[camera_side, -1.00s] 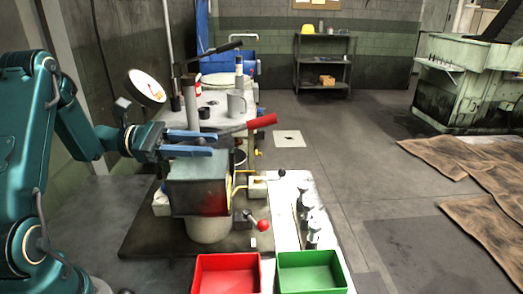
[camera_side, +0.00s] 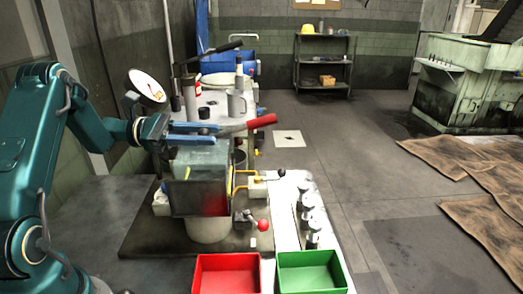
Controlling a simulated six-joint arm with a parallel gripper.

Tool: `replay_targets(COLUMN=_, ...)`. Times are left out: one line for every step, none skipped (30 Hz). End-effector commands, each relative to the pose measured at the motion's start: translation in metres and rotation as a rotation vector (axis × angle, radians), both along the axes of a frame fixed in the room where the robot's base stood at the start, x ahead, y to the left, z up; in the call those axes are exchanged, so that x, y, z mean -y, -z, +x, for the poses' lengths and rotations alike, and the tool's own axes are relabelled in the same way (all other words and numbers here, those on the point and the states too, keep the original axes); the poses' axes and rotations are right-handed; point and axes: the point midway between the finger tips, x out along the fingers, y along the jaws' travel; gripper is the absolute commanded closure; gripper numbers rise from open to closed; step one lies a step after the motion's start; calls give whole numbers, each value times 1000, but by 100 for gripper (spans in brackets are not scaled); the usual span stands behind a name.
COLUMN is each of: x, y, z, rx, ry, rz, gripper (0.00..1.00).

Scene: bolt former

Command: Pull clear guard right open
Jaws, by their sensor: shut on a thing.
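The clear guard (camera_side: 202,160) is a see-through box-like cover at the front of the machine, with a grey-green tint and a red glow in its lower part (camera_side: 213,203). My gripper (camera_side: 217,131) has two blue fingers lying level at the guard's upper edge, pointing right. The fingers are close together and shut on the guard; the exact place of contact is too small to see. A red-ended lever (camera_side: 262,120) shows just beyond the fingertips.
A red tray (camera_side: 228,283) and a green tray (camera_side: 310,280) stand in front. A red-knobbed lever (camera_side: 262,225) is right of the guard's foot. Several metal parts (camera_side: 308,215) stand on the white strip.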

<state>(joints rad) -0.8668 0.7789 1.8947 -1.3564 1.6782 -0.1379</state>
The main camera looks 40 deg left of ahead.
Motion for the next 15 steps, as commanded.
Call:
replay_targets(x=-6, y=1, z=5, rx=0, ry=-3, rz=2, gripper=100)
replay_targets(x=-8, y=1, z=7, rx=-1, ry=-3, rz=2, gripper=100)
replay_targets(x=-12, y=1, z=10, rx=0, ry=-4, rz=2, gripper=100)
replay_targets(x=-14, y=1, z=12, rx=-2, ry=-4, rz=2, gripper=100)
replay_targets(x=-16, y=1, z=14, rx=-1, ry=-4, rz=3, gripper=100)
replay_targets(x=-18, y=1, z=17, rx=-1, ry=-4, rz=2, gripper=100)
replay_targets(x=-19, y=1, z=18, rx=-2, ry=-4, rz=1, gripper=100)
replay_targets(x=-21, y=1, z=19, rx=-1, ry=-4, rz=2, gripper=100)
replay_targets(x=-22, y=1, z=20, rx=-2, ry=-5, rz=1, gripper=100)
replay_targets(x=-22, y=1, z=21, rx=-3, ry=-5, rz=0, gripper=100)
replay_targets(x=-23, y=1, z=22, rx=-3, ry=-5, rz=0, gripper=100)
replay_targets(x=-23, y=1, z=22, rx=-3, ry=-5, rz=0, gripper=100)
replay_targets(x=-24, y=1, z=22, rx=-3, ry=-5, rz=0, gripper=100)
replay_targets(x=-24, y=1, z=22, rx=-3, ry=-4, rz=0, gripper=100)
replay_targets(x=-24, y=1, z=22, rx=-4, ry=-4, rz=0, gripper=100)
